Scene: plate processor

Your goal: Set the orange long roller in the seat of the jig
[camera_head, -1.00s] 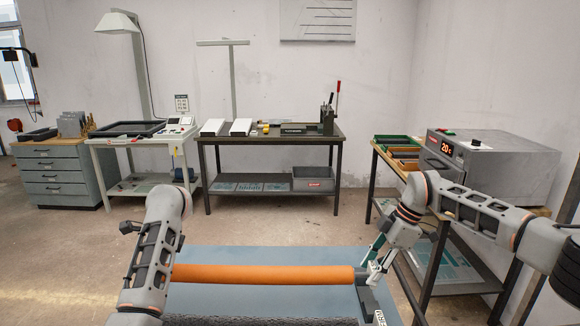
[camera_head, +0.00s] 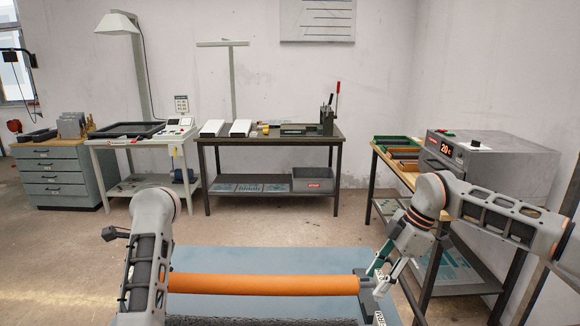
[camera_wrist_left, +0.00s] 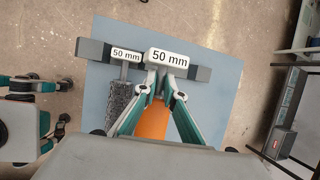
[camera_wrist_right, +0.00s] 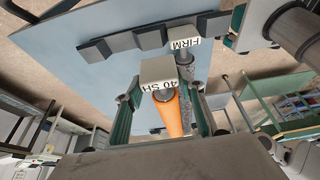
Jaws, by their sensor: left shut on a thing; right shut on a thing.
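The orange long roller (camera_head: 260,285) lies level across the front of the head view. Its white end tag reading "50 mm" (camera_wrist_left: 168,58) shows in the left wrist view, where my left gripper (camera_wrist_left: 165,82) is shut on that end. Its other end block reads "40 SH" (camera_wrist_right: 157,70); my right gripper (camera_head: 374,284) is shut on that end, with a finger on each side in the right wrist view (camera_wrist_right: 163,98). The jig's dark supports (camera_wrist_left: 200,73) show around the tags, and more dark blocks (camera_wrist_right: 150,37) show at the right end. Whether the roller touches the seat cannot be told.
A dark speckled roller (camera_wrist_left: 119,100), tagged "50 mm" and "FIRM" (camera_wrist_right: 185,44), lies beside the orange one. The blue surface (camera_head: 280,258) is clear behind the roller. A bench (camera_head: 420,185) with an oven (camera_head: 495,165) stands at right.

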